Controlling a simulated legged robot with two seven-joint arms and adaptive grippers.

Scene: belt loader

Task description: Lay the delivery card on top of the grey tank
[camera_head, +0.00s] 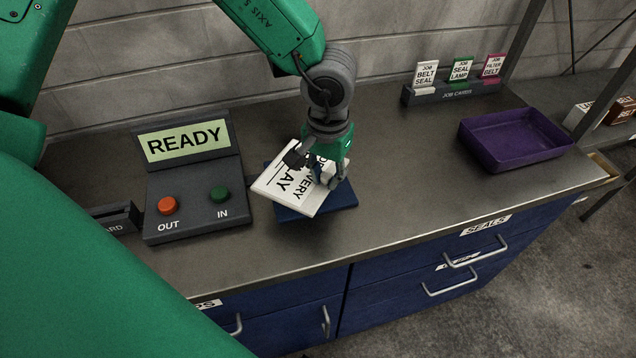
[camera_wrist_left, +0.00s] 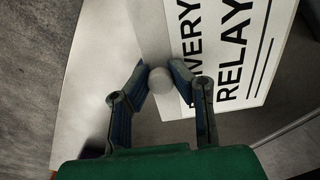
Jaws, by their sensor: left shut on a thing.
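The delivery card (camera_head: 279,188) is a white plate with black lettering, over a flat blue pad (camera_head: 335,202) on the bench in the head view. I cannot tell if it touches the pad. My left gripper (camera_head: 322,174) is shut on the card by a round grey knob at its edge. In the left wrist view, the fingertips (camera_wrist_left: 160,78) close around that knob, and the card (camera_wrist_left: 232,48) extends to the right, reading "VERY RELAY". The grey tank is not seen in either view. My right gripper is not in view.
A console (camera_head: 193,183) with a READY screen and orange and green buttons stands left of the card. A purple tray (camera_head: 512,155) is at the right. A job card rack (camera_head: 455,94) stands at the back. The bench between pad and tray is clear.

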